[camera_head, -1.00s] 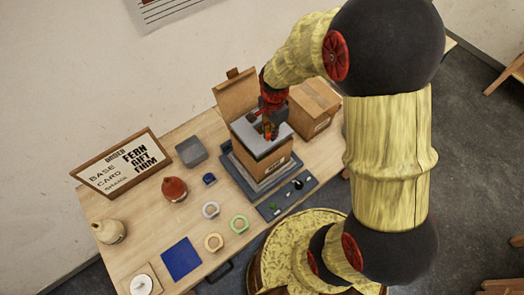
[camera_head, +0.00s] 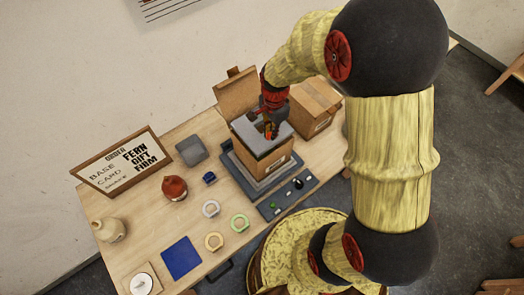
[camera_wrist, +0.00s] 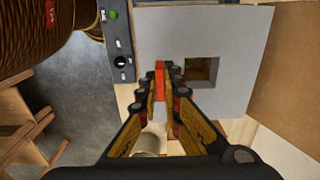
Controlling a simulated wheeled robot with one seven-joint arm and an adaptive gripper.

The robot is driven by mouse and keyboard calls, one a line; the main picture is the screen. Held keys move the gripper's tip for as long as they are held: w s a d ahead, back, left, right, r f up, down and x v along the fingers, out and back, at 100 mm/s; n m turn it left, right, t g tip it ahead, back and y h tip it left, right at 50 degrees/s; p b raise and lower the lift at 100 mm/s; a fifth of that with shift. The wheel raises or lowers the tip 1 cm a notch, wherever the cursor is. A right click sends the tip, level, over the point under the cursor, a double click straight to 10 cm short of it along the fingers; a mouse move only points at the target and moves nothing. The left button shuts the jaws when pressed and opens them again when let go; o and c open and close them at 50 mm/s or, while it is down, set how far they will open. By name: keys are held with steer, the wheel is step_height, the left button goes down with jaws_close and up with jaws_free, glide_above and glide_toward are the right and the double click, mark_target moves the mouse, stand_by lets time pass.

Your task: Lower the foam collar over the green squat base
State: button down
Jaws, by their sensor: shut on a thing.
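The foam collar (camera_head: 258,139), a flat grey sheet, lies level at the top of the open cardboard box (camera_head: 264,162). In the wrist view the collar (camera_wrist: 222,97) fills the middle right, with a square opening beside my fingers. My gripper (camera_head: 270,131) points down over the collar and is shut on its red-orange tab, which shows between the fingertips (camera_wrist: 160,75) in the wrist view. The green squat base cannot be made out. The inside of the box is hidden by the collar, and only brown shows through the opening.
The box stands on a dark grey stand, its flap (camera_head: 238,92) raised behind. A closed carton (camera_head: 315,104) is close on the right. A switch panel (camera_head: 287,196) lies in front. Coloured rings, a red pot (camera_head: 173,188) and a blue mat (camera_head: 181,258) are to the left.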

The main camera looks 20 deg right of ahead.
mark_target(281, 154)
steer(key=shift+f, duration=0.3)
steer(key=shift+f+b, duration=0.35)
steer(key=shift+b, duration=0.15)
steer(key=shift+f, duration=0.3)
stand_by(0.3)
steer(key=shift+f+b, duration=0.35)
steer(key=shift+b, duration=0.1)
steer(key=shift+f+b, duration=0.9)
steer(key=shift+f, duration=0.4)
stand_by(0.5)
steer(key=shift+f, duration=0.35)
steer(key=shift+f+b, duration=0.25)
steer(key=shift+b, duration=0.2)
steer(key=shift+f, duration=0.35)
steer(key=shift+f+b, duration=0.8)
stand_by(0.5)
